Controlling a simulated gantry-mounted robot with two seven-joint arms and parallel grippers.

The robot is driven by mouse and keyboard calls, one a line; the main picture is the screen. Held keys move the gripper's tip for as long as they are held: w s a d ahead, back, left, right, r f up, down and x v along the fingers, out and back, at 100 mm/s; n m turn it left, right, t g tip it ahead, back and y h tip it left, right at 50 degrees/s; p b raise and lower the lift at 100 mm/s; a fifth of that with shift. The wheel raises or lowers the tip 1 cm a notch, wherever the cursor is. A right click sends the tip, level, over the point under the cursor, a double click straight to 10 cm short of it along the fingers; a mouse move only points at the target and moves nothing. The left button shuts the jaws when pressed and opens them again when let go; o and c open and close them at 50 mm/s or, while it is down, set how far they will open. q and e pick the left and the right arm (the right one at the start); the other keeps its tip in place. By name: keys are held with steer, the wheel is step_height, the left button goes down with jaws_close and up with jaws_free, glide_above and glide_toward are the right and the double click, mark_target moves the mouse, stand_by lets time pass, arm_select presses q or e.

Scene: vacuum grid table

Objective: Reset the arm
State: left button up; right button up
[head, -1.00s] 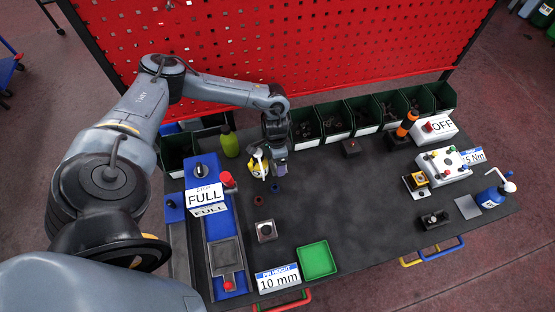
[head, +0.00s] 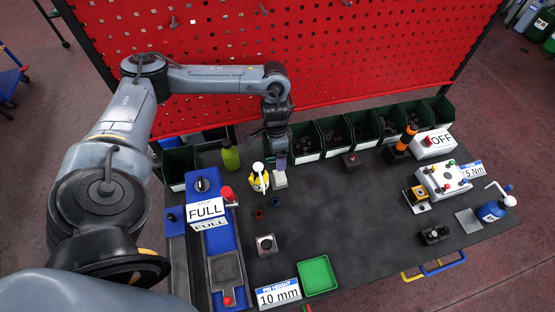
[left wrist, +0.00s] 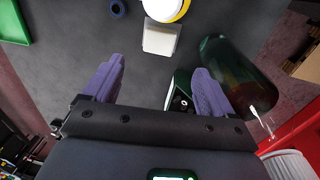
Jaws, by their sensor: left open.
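My left arm comes in from the left in the head view, and its gripper (head: 279,157) hangs over the back of the table, in front of the green bins. In the left wrist view the purple fingers (left wrist: 157,85) are spread apart with nothing held between them. A small pale block (head: 280,180) stands on the table just in front of the gripper, apart from it. The block also shows beyond the fingers in the left wrist view (left wrist: 160,38). A yellow-and-white dispenser (head: 260,181) stands beside the block. My right gripper is not in view.
A green bottle (head: 230,157) stands left of the gripper. Green bins (head: 305,154) line the table's back edge, before the red pegboard (head: 350,55). A blue fixture with a FULL sign (head: 206,209) is at left, a green tray (head: 317,276) in front.

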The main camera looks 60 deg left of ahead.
arm_select(q)
steer(key=shift+r, duration=0.3)
